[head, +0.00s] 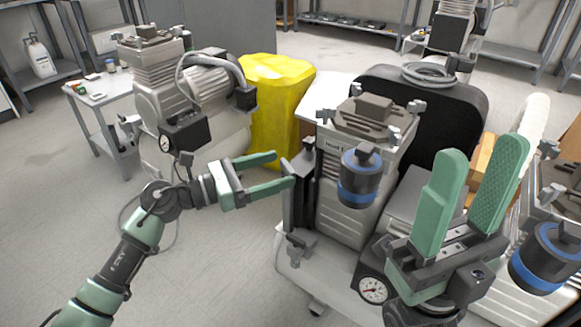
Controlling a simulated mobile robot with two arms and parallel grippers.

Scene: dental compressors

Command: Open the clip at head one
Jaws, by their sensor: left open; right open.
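The compressor head with a label that seems to read "Head 1" (345,128) stands upright on the compressor in the middle of the head view. Small grey clips show around its top: one at the left corner (308,145), one at the back (355,90) and one at the right (415,106). I cannot tell whether each clip is open or shut. My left gripper (283,169) is open and empty, its fingertips pointing right, just left of the head and below the left clip. My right gripper (484,150) is open and empty, pointing up, right of the head.
A blue-banded filter canister (359,178) sits on the front of the head, and another (545,258) is at the far right. A gauge (373,289) is below. A second compressor (190,105) and a yellow bag (272,90) stand behind left. Floor at lower left is clear.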

